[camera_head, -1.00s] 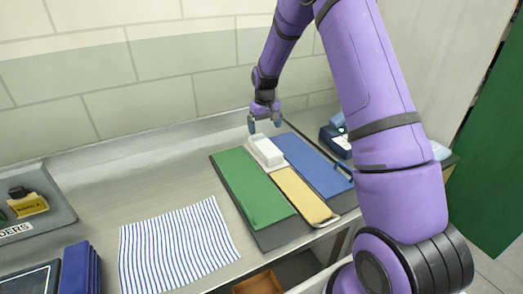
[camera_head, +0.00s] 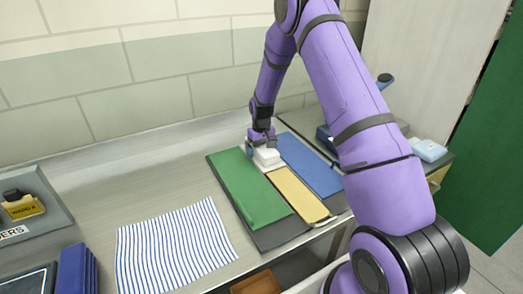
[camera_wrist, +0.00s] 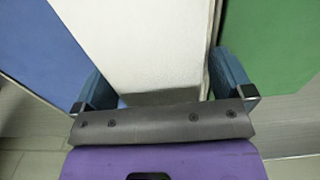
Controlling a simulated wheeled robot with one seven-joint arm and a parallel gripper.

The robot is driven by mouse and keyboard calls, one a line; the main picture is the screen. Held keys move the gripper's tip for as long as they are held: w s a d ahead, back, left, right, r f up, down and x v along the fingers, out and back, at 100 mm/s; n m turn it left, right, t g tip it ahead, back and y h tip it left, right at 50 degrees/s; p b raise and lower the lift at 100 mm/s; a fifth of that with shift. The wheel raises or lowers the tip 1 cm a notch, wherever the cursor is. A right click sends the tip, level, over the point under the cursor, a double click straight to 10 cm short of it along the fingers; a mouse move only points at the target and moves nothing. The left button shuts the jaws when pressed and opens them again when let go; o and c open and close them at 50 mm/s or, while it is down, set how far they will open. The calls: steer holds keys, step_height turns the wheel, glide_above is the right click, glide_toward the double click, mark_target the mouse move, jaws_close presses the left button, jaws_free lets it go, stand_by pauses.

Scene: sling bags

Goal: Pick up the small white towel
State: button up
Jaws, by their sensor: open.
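The small white towel (camera_head: 266,157) is a folded white block at the back end of the mat, between a green panel and a blue panel. My gripper (camera_head: 263,141) is down at the towel's back end. In the wrist view the white towel (camera_wrist: 145,45) runs up the middle between the two fingers of my gripper (camera_wrist: 165,85). One finger is on each side of it, and the fingers stand apart. Whether either finger touches the towel I cannot tell. The towel's near end is hidden behind my gripper's body.
The green panel (camera_head: 248,188), a yellow panel (camera_head: 298,194) and the blue panel (camera_head: 308,164) lie close around the towel. A striped cloth (camera_head: 173,247) lies at front left. A wall (camera_head: 100,90) stands behind. The counter's left middle is clear.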

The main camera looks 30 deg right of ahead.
steer(key=c, duration=1.1)
steer(key=shift+o, duration=0.2)
steer(key=shift+r, duration=0.1)
